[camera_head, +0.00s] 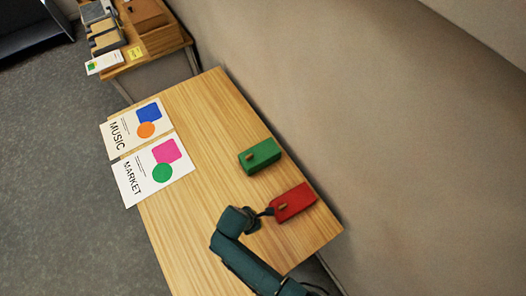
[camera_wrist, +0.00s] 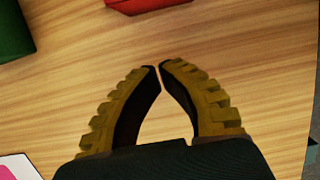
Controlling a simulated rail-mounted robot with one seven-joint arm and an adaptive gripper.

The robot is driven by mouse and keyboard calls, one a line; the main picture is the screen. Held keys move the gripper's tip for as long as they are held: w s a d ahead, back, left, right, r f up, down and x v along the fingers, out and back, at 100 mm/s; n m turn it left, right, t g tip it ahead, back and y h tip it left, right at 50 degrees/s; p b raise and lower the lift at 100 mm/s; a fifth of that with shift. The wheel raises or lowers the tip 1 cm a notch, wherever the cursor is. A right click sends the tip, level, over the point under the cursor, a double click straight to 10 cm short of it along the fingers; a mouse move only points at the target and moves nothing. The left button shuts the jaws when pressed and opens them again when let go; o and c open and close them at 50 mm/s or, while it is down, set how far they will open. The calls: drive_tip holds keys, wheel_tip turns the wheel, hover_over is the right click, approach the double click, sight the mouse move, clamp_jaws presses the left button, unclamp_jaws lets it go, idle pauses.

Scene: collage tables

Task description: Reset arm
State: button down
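My gripper (camera_wrist: 158,68) is shut and empty in the wrist view, its two ribbed fingers meeting almost tip to tip over bare wood. In the head view my gripper (camera_head: 266,212) hangs at the end of my dark teal arm, above the near part of the wooden table (camera_head: 208,218). It is close to the left end of a red box (camera_head: 296,203). In the wrist view the red box (camera_wrist: 143,4) lies past the fingertips at the top edge, apart from them.
A green box (camera_head: 260,157) stands farther along the table. Two printed cards, MUSIC (camera_head: 131,128) and MARKET (camera_head: 150,172), lie at the left edge. A second table (camera_head: 160,49) with boxes stands at the back. A plain wall runs along the right.

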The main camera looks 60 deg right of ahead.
drive_tip(key=v, duration=0.5)
drive_tip(key=shift+r, duration=0.1)
drive_tip(key=w+a+r+m+t, duration=0.1)
drive_tip(key=w+r+t, duration=0.3)
drive_tip(key=w+r, duration=0.45)
drive_tip(key=w+a+r+m+t, duration=0.1)
drive_tip(key=w+r+t, duration=0.35)
drive_tip(key=r, duration=0.75)
drive_tip(key=w+a+r+m+t, duration=0.1)
drive_tip(key=w+r+t, duration=0.2)
drive_tip(key=w+r, duration=0.65)
drive_tip(key=s+a+r+m+t+y, duration=0.1)
drive_tip(key=s+r+m+t, duration=0.2)
drive_tip(key=r, duration=0.8)
drive_tip(key=s+a+r+m+t, duration=0.1)
drive_tip(key=s+r+m+t, duration=0.3)
drive_tip(key=r, duration=0.7)
drive_tip(key=s+a+r+m+t+y, duration=0.1)
drive_tip(key=s+r+m+t, duration=0.2)
drive_tip(key=r, duration=0.9)
drive_tip(key=shift+s+a+t+y+p, duration=0.3)
drive_tip(key=shift+s+t+p, duration=0.15)
drive_tip(key=shift+s+t, duration=0.5)
